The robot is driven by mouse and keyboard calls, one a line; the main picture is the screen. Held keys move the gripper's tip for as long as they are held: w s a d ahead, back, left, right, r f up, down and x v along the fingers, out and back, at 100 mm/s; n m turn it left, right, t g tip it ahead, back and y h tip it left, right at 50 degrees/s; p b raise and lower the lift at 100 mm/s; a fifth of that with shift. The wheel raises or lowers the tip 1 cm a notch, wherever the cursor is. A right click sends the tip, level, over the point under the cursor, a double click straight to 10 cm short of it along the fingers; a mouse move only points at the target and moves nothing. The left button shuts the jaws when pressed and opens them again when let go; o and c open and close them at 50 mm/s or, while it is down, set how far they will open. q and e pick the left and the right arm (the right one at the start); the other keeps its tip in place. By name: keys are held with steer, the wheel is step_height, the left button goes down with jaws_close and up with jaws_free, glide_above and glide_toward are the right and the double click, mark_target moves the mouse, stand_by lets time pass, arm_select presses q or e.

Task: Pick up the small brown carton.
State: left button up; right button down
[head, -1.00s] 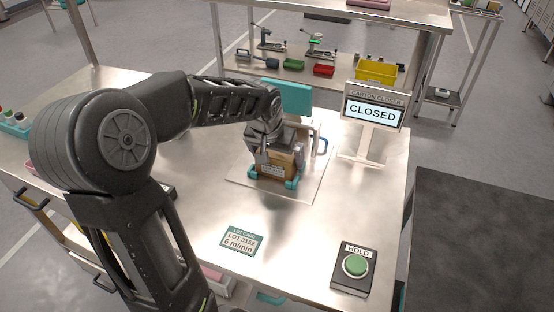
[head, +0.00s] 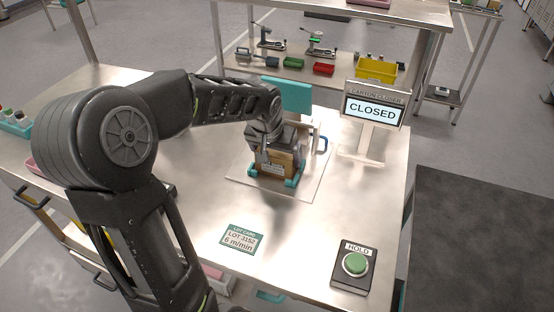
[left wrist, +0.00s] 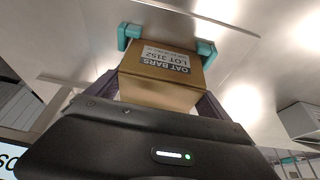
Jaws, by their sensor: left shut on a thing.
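The small brown carton (head: 276,163) stands in the teal-cornered holder (head: 291,183) on a pale plate on the steel table. In the left wrist view the carton (left wrist: 160,82) shows a label reading OAT BARS, LOT 3152. My left gripper (head: 272,152) comes down over the carton from above. Its fingers (left wrist: 160,98) lie along both sides of the carton and are shut on it. Teal corner pieces (left wrist: 205,50) show just beyond the carton. My right gripper is not in view.
A carton closer sign (head: 372,110) reading CLOSED stands right of the holder. A green HOLD button (head: 355,264) and a lot card (head: 239,240) lie at the table's front. The table between them is clear. A shelf with bins (head: 325,69) is behind.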

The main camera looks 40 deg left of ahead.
arm_select(q)
steer(key=c, duration=0.8)
step_height(320, 180, up, 10)
steer(key=shift+r, duration=0.1)
steer(key=shift+c, duration=0.2)
stand_by(0.4)
steer(key=o, duration=1.1)
steer(key=c, duration=1.4)
